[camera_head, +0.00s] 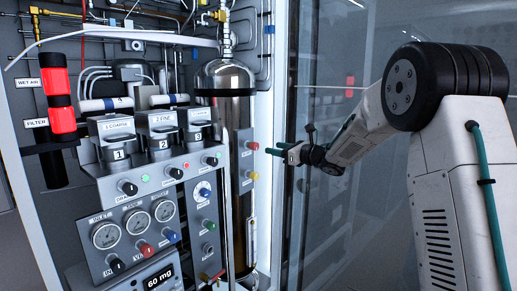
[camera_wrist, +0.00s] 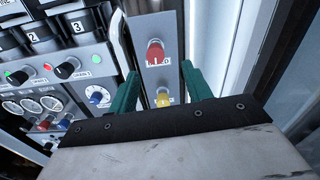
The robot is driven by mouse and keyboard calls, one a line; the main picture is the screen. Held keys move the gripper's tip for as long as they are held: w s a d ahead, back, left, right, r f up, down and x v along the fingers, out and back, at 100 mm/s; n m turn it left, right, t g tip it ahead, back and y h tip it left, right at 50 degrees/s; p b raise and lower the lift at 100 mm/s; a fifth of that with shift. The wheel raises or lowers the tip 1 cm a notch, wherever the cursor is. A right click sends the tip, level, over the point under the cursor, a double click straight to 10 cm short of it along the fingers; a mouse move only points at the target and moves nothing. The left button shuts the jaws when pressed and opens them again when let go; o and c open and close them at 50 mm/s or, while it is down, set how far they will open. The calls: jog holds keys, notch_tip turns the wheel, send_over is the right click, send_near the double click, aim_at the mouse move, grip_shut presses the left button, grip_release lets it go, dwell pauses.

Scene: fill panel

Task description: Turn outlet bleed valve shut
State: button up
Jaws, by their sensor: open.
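A narrow grey side plate (camera_head: 243,200) carries a red knob (camera_head: 252,145) above a yellow knob (camera_head: 253,175). In the wrist view the red knob (camera_wrist: 155,52) and the yellow knob (camera_wrist: 163,98) appear in line between my gripper's teal fingers. I cannot read a label that marks either one as the outlet bleed valve. My gripper (camera_head: 291,141) is open and empty, to the right of the plate and apart from it in the head view. In the wrist view my gripper (camera_wrist: 161,88) has one finger to each side of the knobs, with nothing held.
The gauge panel (camera_head: 90,250) holds several gauges, a red knob (camera_head: 146,249) and a blue knob (camera_head: 172,237). A digital display (camera_head: 160,278) reads 60 mg. A steel cylinder (camera_head: 228,75) stands behind. A pale cabinet frame (camera_head: 275,60) runs upright beside the plate.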

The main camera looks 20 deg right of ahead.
aim_at(257, 147)
jog(key=shift+n+g+y, duration=0.3)
jog(key=shift+n+y, duration=0.3)
jog(key=shift+n, duration=0.2)
jog(key=x, duration=0.8)
jog(key=shift+a+f, duration=0.1)
jog(key=shift+f, duration=0.25)
jog(key=shift+c, duration=0.2)
jog(key=c, duration=0.9)
